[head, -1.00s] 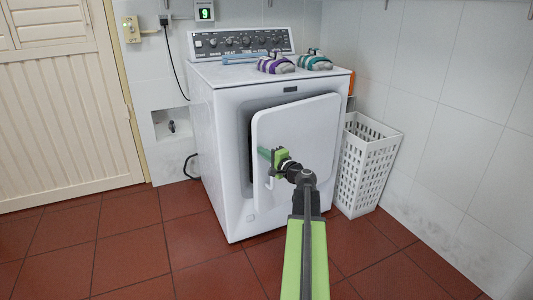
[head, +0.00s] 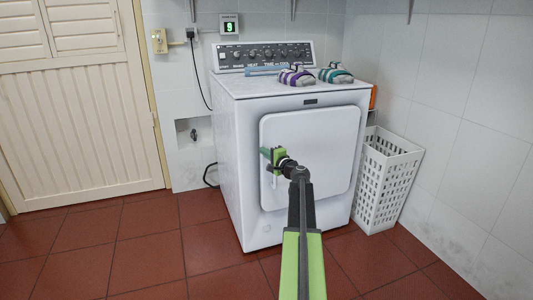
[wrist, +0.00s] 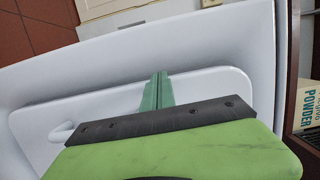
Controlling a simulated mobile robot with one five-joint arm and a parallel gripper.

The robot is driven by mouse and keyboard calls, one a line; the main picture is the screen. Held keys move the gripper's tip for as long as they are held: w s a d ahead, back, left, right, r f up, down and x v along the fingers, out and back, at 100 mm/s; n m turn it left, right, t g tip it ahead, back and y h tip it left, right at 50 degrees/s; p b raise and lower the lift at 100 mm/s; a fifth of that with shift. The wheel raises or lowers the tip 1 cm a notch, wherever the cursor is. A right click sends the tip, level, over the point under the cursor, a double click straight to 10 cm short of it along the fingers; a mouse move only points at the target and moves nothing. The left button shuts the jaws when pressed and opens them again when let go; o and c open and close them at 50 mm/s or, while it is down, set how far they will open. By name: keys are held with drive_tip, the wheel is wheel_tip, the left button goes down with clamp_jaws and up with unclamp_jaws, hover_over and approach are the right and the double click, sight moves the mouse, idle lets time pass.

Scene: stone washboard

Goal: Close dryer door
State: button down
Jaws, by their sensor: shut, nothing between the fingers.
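The white dryer (head: 232,165) stands against the back wall. Its white door (head: 325,150) lies nearly flush against the front, with no dark opening showing around it in the head view. My gripper (head: 266,153) is shut and empty at the door's left edge, above a small white handle (head: 274,178). In the wrist view my gripper's green fingers (wrist: 157,90) are together in front of the door panel (wrist: 205,85), and the handle shows at lower left (wrist: 62,132). I cannot tell whether the fingers touch the door.
A white perforated basket (head: 385,185) stands just right of the dryer. Striped purple (head: 296,76) and teal (head: 336,74) items sit on top. A powder box (wrist: 307,108) shows at right in the wrist view. The red tiled floor (head: 150,260) is clear at left.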

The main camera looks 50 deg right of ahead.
drive_tip(key=a+v, duration=0.3)
drive_tip(key=v, duration=1)
drive_tip(key=shift+a, duration=0.2)
drive_tip(key=shift+w, duration=0.1)
